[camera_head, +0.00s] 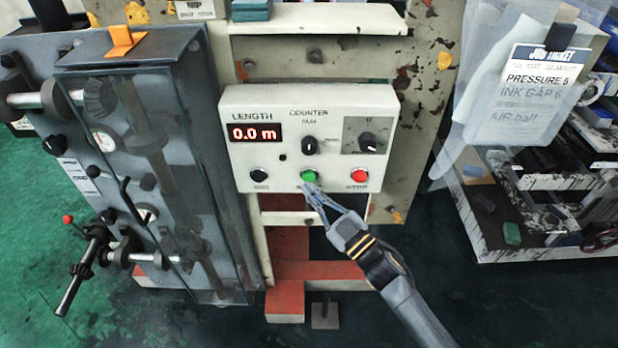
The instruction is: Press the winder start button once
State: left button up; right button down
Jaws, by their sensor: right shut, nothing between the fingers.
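The winder control box (318,105) is a cream panel on the machine frame, with a red display reading 0.0 m and two black knobs. Along its lower edge are a black button (258,175), a green button (309,176) and a red button (359,176). The label under the green button is mostly hidden by my right gripper (312,190), which is shut and empty. Its fingertips are just below the green button; I cannot tell whether they touch it. The label under the red button appears to read STOP. My left gripper is not in view.
A grey machine housing (185,60) with rollers, gauges and a protruding crank handle (72,285) stands close on the left. A job ticket (540,85) hangs at the right beside shelving (550,225). Red blocks (318,270) lie below the box.

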dwell(0.4)
jog(key=shift+w, duration=0.4)
